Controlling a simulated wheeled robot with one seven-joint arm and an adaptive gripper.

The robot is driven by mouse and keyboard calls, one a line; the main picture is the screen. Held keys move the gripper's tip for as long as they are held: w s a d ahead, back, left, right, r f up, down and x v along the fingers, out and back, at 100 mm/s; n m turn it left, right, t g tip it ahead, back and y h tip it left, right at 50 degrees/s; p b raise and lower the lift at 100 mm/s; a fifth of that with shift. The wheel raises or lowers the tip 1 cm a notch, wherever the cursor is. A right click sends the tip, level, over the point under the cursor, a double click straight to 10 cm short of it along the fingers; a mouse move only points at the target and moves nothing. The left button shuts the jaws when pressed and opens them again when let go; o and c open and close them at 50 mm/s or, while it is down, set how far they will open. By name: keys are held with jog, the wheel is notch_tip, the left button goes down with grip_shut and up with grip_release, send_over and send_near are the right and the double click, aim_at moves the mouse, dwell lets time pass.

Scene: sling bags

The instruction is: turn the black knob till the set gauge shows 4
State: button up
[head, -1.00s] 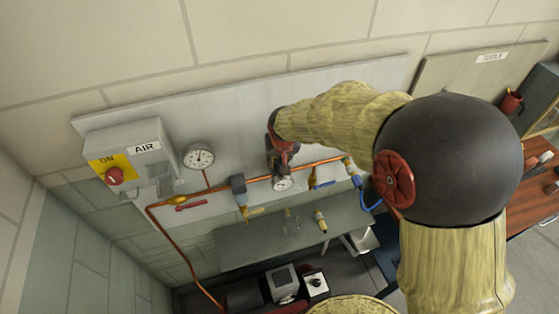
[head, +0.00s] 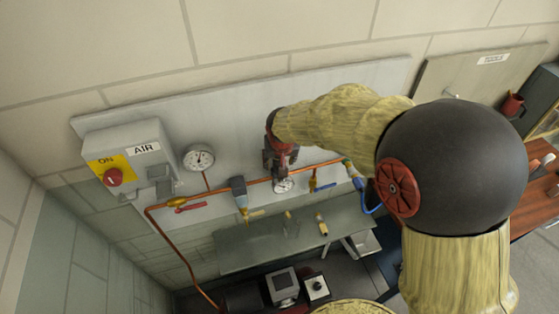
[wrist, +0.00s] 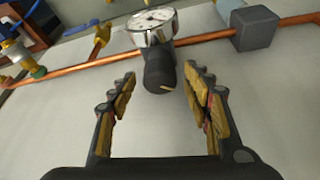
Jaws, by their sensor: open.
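The black knob (wrist: 159,72) shows in the wrist view, with a pale yellow mark on its lower end. It sits just below the set gauge (wrist: 153,26), a round white dial whose reading I cannot make out. My gripper (wrist: 160,78) is open, with one finger on each side of the knob and visible gaps between. In the head view my gripper (head: 282,165) is at the copper pipe, right over the set gauge (head: 284,185), partly covering it. The knob is hidden by my gripper there.
A copper pipe (head: 220,188) runs along the grey wall panel. A larger gauge (head: 199,157), a red-handled valve (head: 188,208), a blue-grey fitting (head: 238,186) and a blue-handled valve (head: 323,184) are nearby. A grey shelf (head: 245,245) lies below, with small items on it.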

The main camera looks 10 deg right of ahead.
jog(key=v, duration=1.2)
